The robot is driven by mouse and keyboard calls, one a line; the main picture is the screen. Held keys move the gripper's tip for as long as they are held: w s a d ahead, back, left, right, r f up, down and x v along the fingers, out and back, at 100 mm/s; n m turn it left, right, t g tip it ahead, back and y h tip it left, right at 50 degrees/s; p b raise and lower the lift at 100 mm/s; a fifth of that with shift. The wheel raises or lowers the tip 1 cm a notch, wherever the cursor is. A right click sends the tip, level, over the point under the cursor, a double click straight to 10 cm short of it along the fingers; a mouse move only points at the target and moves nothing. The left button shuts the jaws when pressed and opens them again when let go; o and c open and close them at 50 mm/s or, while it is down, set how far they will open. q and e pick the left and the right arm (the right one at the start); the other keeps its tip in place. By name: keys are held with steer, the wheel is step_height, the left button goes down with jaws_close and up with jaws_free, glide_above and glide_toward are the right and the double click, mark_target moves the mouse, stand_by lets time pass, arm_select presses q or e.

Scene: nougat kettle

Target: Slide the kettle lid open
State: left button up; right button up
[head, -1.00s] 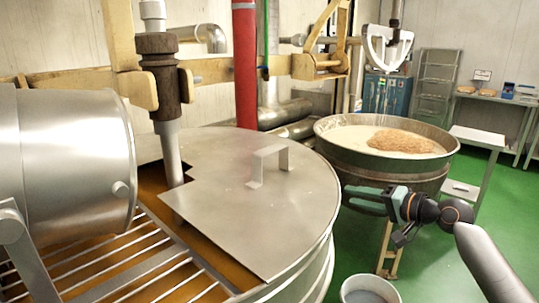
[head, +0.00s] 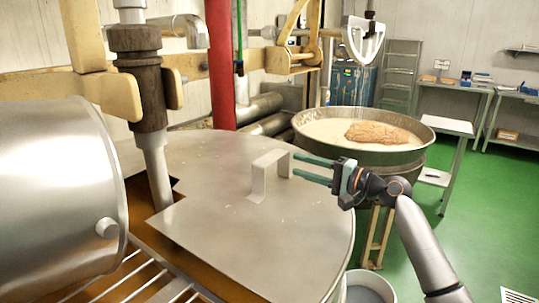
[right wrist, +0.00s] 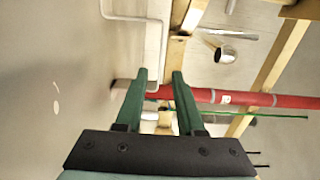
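The kettle lid (head: 255,228) is a flat metal plate with a notch at its left edge, lying on the round kettle (head: 338,262). An upright bracket handle (head: 258,178) stands on it. An orange-brown surface shows at the uncovered left part of the kettle. My right gripper (head: 296,167) is open, its two green fingers pointing left at the right end of the handle. In the right wrist view the handle (right wrist: 157,45) shows at and just ahead of the gap between the open fingers (right wrist: 160,73). Contact cannot be told. My left gripper is not in view.
A stirrer shaft (head: 153,160) passes down by the lid's notch. A large metal drum (head: 55,190) and a grille (head: 140,285) are at left. A pan of pale mix (head: 330,130) stands behind my right gripper. A bucket (head: 372,288) is below right.

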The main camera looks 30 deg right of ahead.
mark_target(278, 159)
steer(key=p+x, duration=0.1)
steer(key=x, duration=0.8)
steer(key=shift+w+p, duration=0.2)
steer(key=shift+p, duration=0.1)
jaws_close()
stand_by(1.0)
